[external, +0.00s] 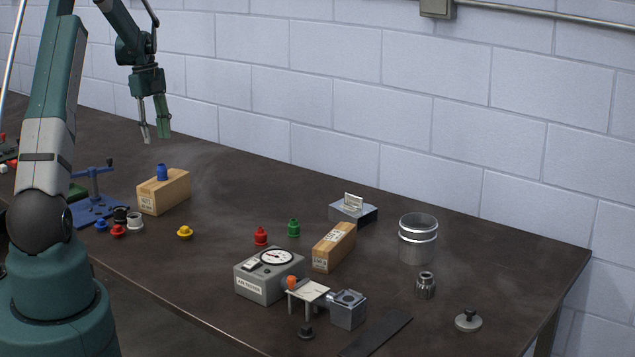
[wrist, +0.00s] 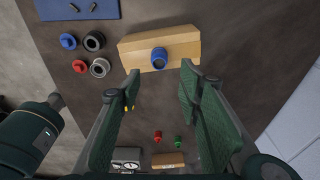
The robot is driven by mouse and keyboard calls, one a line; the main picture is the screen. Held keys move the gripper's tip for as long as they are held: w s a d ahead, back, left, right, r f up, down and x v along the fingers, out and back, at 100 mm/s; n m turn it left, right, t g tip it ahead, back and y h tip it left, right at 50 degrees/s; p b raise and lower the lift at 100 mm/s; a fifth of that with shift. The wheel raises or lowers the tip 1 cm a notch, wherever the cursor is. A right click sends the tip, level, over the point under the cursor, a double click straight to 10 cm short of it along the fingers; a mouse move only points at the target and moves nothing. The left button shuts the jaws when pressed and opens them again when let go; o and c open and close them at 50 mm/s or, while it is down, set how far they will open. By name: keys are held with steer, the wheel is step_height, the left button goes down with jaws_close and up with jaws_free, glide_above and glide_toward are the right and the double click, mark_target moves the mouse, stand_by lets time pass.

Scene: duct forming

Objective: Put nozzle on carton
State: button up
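A blue nozzle (external: 162,172) stands upright on top of a brown carton (external: 176,192) at the left of the table. In the wrist view the blue nozzle (wrist: 159,58) is on the carton (wrist: 185,46), near its front edge. My gripper (external: 154,137) is above the carton, apart from the nozzle, with its fingers pointing down. In the wrist view my gripper (wrist: 160,70) has its fingers spread, with nothing held between them. A second carton (external: 334,247) lies on the table at the middle right.
Red (external: 261,236) and green (external: 294,228) nozzles stand near the gauge box (external: 270,274). A yellow piece (external: 185,233) lies in front of the first carton. A blue fixture (external: 95,200) is left of it. A metal can (external: 418,238) stands at the right.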

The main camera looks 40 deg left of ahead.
stand_by(0.4)
steer(key=s+d+r+n+t+y, duration=0.1)
steer(key=s+d+r+n, duration=0.2)
steer(key=d+r, duration=0.6)
steer(key=s+d+r+n+t, duration=0.1)
steer(key=s+d+r+n, duration=0.25)
steer(key=d, duration=0.95)
steer(key=s+d+r+n+t+y, duration=0.1)
steer(key=s+d+r+n, duration=0.1)
steer(key=d+r, duration=0.7)
steer(key=s+d+f+n+t, duration=0.2)
steer(key=s+d+n, duration=0.2)
steer(key=s+d, duration=0.8)
steer(key=s+d+f+n+t, duration=0.2)
steer(key=s+d+n, duration=0.3)
steer(key=s+d, duration=0.7)
steer(key=shift+f, duration=0.4)
